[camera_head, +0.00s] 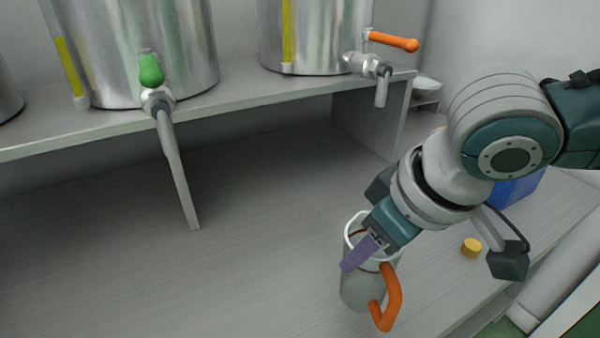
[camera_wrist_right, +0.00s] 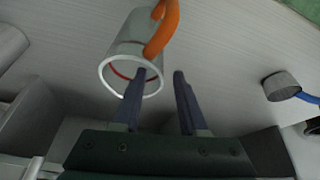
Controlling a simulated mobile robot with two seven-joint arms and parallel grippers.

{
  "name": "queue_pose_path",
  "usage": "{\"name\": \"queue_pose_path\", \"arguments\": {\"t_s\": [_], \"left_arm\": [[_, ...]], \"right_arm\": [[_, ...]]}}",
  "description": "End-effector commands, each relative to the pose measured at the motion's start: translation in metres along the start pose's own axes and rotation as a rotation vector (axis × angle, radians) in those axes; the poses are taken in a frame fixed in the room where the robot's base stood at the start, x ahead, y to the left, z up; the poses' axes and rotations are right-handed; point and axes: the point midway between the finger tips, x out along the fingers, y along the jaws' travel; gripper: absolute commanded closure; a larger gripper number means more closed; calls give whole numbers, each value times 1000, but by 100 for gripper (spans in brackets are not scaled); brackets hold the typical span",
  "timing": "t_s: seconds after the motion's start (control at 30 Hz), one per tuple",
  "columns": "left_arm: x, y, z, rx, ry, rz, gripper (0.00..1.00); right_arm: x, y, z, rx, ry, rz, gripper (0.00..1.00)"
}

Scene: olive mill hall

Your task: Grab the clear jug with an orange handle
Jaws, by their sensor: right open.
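The clear jug (camera_head: 357,287) with an orange handle (camera_head: 391,297) stands on the grey worktop at the lower middle of the head view. Its handle faces the lower right. My right gripper (camera_head: 360,254) is open at the jug's top, pointing down at its rim. In the right wrist view the jug (camera_wrist_right: 128,42) is at upper left, its open rim facing me. There the right gripper (camera_wrist_right: 160,73) has one finger overlapping the jug's mouth and the other beside it. I cannot tell whether that finger is inside. My left gripper is not in view.
A raised shelf (camera_head: 270,92) carries steel tanks; one has a green-handled tap (camera_head: 151,72), another an orange-handled tap (camera_head: 392,41). A yellow cap (camera_head: 472,247) and a partly hidden blue object (camera_head: 515,190) are to the right. The worktop left of the jug is clear.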

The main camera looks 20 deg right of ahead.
Motion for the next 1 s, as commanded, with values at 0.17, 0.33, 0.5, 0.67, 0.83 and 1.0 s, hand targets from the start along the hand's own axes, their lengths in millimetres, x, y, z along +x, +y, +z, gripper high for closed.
{"name": "queue_pose_path", "arguments": {"t_s": [0.17,0.33,0.5,0.67,0.83,1.0], "left_arm": [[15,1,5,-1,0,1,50],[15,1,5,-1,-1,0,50],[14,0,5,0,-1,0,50],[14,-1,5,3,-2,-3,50],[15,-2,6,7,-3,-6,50],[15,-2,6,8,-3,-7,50]], "right_arm": [[28,1,1,0,0,-1,58],[30,1,1,-1,0,0,58],[30,1,1,-1,0,0,64],[30,1,1,-1,0,0,82],[30,1,1,-1,0,0,100],[30,1,1,-1,0,0,100]]}}
